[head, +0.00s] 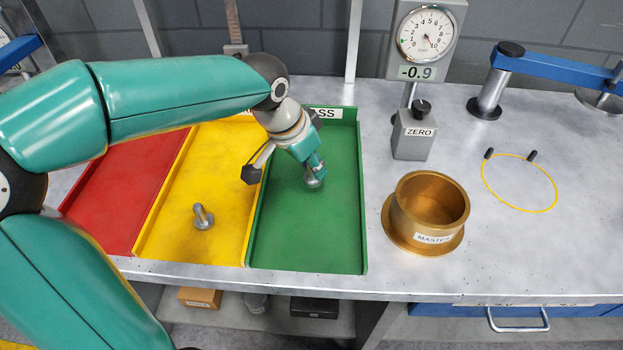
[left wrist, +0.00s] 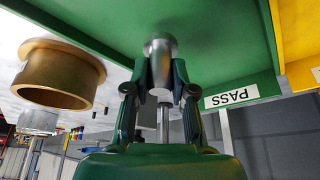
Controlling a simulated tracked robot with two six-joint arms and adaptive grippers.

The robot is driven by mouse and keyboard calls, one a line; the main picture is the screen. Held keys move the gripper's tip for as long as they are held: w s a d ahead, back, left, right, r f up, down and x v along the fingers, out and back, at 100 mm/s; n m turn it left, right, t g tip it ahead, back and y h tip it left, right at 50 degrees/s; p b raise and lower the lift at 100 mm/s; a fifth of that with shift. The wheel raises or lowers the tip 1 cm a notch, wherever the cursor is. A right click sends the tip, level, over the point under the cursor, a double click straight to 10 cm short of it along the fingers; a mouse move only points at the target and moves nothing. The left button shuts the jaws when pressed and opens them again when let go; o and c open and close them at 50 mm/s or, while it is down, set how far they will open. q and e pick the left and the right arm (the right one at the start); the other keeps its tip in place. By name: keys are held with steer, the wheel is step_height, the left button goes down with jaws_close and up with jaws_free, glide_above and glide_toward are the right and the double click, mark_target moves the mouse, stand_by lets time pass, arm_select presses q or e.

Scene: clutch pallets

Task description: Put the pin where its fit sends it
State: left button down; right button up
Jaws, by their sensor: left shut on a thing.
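My left gripper (head: 314,168) is over the green lane (head: 305,240), toward its back half. It is shut on a grey metal pin (head: 314,182). In the left wrist view the pin (left wrist: 160,50) sits between the two fingertips (left wrist: 161,82), its wide round end pointing away from the palm at the green floor. I cannot tell whether the pin touches the floor. The green lane bears a PASS label (left wrist: 231,96). A second metal pin (head: 203,218) is in the yellow lane (head: 170,235). My right gripper is not in view.
A red lane (head: 115,205) lies left of the yellow one. Right of the green lane stand a brass ring marked MASTER (head: 432,215), a dial gauge (head: 427,38) reading -0.9 with a ZERO block (head: 413,135), and a yellow circle (head: 520,183). Low walls divide the lanes.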

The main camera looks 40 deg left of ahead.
mark_target(308, 174)
arm_select(q)
steer(key=shift+f, duration=2.15)
steer(key=c, duration=1)
jaws_free()
steer(key=shift+f+b, duration=0.1)
steer(key=shift+b, duration=0.2)
steer(key=shift+o, duration=0.2)
steer(key=shift+s+r, duration=0.1)
steer(key=shift+r, duration=0.3)
steer(key=p+v, duration=0.1)
steer(key=v, duration=1)
steer(key=shift+s, duration=0.2)
